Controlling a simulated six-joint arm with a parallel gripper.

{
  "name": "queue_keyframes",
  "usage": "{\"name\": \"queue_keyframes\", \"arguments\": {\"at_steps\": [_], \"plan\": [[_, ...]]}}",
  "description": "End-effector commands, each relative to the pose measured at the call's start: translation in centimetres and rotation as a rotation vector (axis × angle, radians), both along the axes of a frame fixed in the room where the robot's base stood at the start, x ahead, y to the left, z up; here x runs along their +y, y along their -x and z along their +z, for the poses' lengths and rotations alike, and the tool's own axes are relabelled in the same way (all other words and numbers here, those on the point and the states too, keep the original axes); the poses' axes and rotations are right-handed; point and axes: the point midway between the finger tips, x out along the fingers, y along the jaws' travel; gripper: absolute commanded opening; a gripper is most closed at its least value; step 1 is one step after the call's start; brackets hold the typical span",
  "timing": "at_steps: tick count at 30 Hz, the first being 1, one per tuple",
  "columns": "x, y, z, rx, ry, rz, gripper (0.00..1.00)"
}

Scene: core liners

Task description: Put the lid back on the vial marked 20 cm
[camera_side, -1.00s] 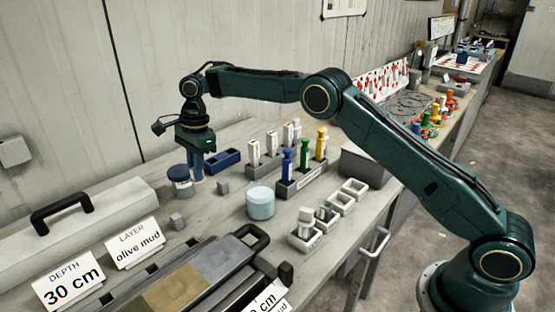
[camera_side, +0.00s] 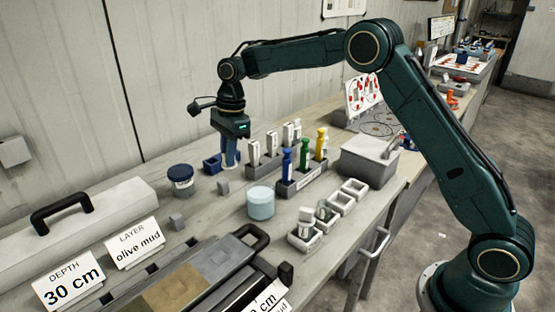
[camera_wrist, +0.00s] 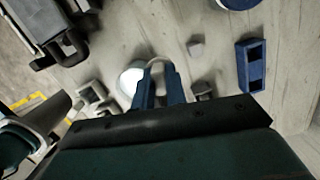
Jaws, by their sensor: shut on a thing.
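My gripper (camera_side: 231,160) hangs over the bench, its blue fingers pointing down, between the blue tray and the white-labelled vials. In the wrist view my gripper (camera_wrist: 159,85) is shut on a small pale, rounded piece (camera_wrist: 158,65), perhaps the lid; its shape is mostly hidden by the fingers. No 20 cm mark is legible on any vial.
A navy-lidded jar (camera_side: 181,182), a pale blue jar (camera_side: 261,204), a blue tray (camera_side: 211,166) and small grey cubes (camera_side: 223,187) stand nearby. A grey rack (camera_side: 302,178) holds coloured-handled tools. A grey box (camera_side: 368,162) is at right. Core trays and cards fill the front left.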

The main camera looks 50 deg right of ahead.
Motion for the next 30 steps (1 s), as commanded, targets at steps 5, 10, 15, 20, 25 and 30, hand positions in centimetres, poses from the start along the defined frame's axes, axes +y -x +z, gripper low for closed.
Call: {"name": "queue_keyframes", "arguments": {"at_steps": [5,10,15,20,25,30], "plan": [[-2.2,2.6,0.8,0.0,-0.001,-0.059,0.0],[-4.1,5.3,1.3,0.001,-0.002,-0.112,0.0],[-5.8,8.2,1.6,-0.002,-0.004,-0.164,0.0],[-7.3,11.3,1.6,0.0,-0.004,-0.212,0.0],[-8.7,14.7,1.5,-0.002,-0.006,-0.262,0.0],[-9.8,18.1,1.2,-0.002,-0.006,-0.308,0.0]]}}
